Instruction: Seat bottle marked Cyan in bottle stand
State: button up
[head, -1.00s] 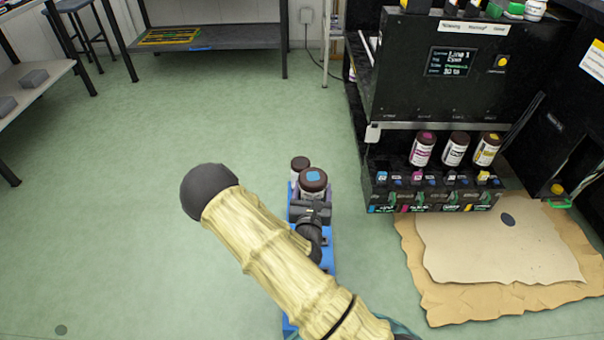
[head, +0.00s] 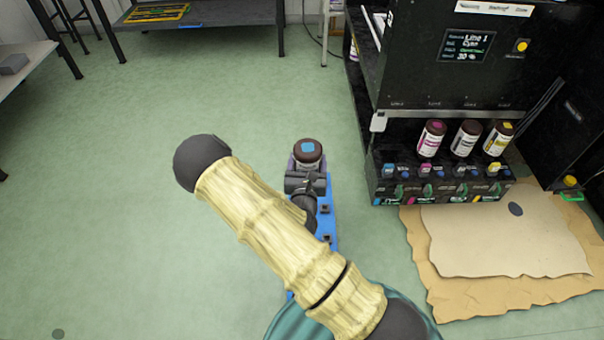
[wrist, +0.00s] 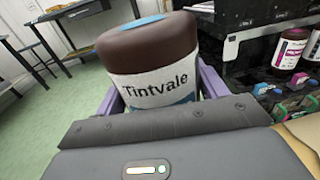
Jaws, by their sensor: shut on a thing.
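The black bottle stand (head: 440,187) is to the right, under the machine. Magenta, white-labelled and yellow-marked bottles stand in it. The left end, by a blue connector (head: 389,169), has no bottle.
The black machine (head: 455,65) with a "Line 1 Cyan" screen overhangs the stand. Brown sheets (head: 505,240) lie on the floor in front of it. A blue strip (head: 325,228) shows under my arm.

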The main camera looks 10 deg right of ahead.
jog(key=w+f+m+g+h+b, duration=0.2)
jog(key=w+f+h+b, duration=0.1)
jog(key=f+b, duration=0.2)
jog(key=w+f+m+g+h+b, duration=0.2)
jog(key=w+f+m+h+b, duration=0.1)
jog(key=f, duration=0.6)
jog(key=shift+w+m+h+b, duration=0.3)
jog(key=shift+h+b, duration=0.5)
jog(key=shift+b, duration=0.25)
jog(key=shift+s+r, duration=0.1)
jog(key=shift+s, duration=0.05)
notch_tip(320, 180, down, 5)
jog(key=b, duration=0.5)
jog(key=shift+d, duration=0.1)
jog(key=shift+p, duration=0.8)
